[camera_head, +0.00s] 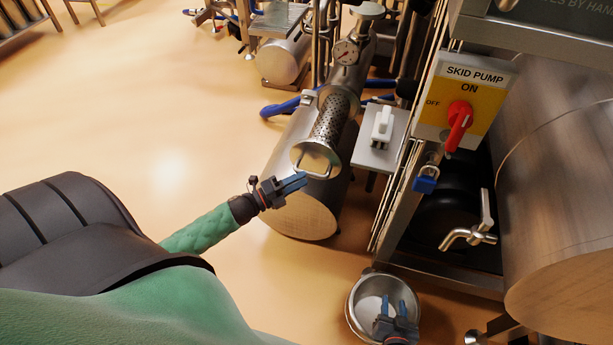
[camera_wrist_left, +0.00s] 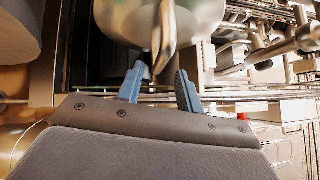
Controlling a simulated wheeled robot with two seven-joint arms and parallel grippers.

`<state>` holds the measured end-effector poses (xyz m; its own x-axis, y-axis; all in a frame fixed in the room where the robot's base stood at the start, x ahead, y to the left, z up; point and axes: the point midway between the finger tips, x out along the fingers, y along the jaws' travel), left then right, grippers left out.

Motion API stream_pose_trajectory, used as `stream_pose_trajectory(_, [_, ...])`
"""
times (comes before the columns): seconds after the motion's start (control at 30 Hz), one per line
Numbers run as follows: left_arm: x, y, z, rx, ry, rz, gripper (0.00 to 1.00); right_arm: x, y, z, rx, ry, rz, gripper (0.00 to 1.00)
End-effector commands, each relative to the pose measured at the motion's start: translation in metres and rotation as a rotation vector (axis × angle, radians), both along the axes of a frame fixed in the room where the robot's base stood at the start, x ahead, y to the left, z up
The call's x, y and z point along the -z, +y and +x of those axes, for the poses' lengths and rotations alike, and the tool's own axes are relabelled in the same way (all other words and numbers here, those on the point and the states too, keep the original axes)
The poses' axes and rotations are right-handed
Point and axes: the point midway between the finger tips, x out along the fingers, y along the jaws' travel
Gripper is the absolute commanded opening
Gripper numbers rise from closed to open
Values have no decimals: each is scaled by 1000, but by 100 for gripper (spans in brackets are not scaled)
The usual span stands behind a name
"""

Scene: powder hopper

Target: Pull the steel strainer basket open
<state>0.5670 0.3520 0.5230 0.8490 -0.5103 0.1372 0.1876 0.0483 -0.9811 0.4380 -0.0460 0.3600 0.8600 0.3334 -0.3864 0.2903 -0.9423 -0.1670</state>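The steel strainer basket (camera_head: 332,118) slants down from its pipe housing below a gauge. A length of its perforated wall shows, with a round end plate and bar handle (camera_head: 316,172) at the lower end. My left gripper (camera_head: 300,181) is just left of and below the handle. In the left wrist view, its blue fingers (camera_wrist_left: 160,90) are apart, with the handle (camera_wrist_left: 163,40) and round end plate (camera_wrist_left: 195,18) just ahead; nothing is clearly clamped. My right gripper (camera_head: 394,307) has its fingers apart over a steel bowl.
The steel bowl (camera_head: 354,312) stands on the floor at lower middle. A skid pump panel with a red switch (camera_head: 458,122), a blue padlock (camera_head: 425,184) and a white-handled box (camera_head: 381,130) are right of the basket. A large cylinder (camera_head: 300,215) lies beneath it. Open floor is left.

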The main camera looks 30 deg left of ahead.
Motion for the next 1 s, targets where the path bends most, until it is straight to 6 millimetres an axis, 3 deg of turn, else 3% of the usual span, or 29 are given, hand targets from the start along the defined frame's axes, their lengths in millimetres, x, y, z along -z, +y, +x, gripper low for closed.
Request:
stream_pose_trajectory(0.33, [5, 18, -29, -1, 2, 1, 36, 13, -1, -8, -4, 38, -9, 36])
stream_pose_trajectory(1.0, [5, 19, -32, 0, 3, -4, 36, 10, -1, -8, -5, 34, -8, 36])
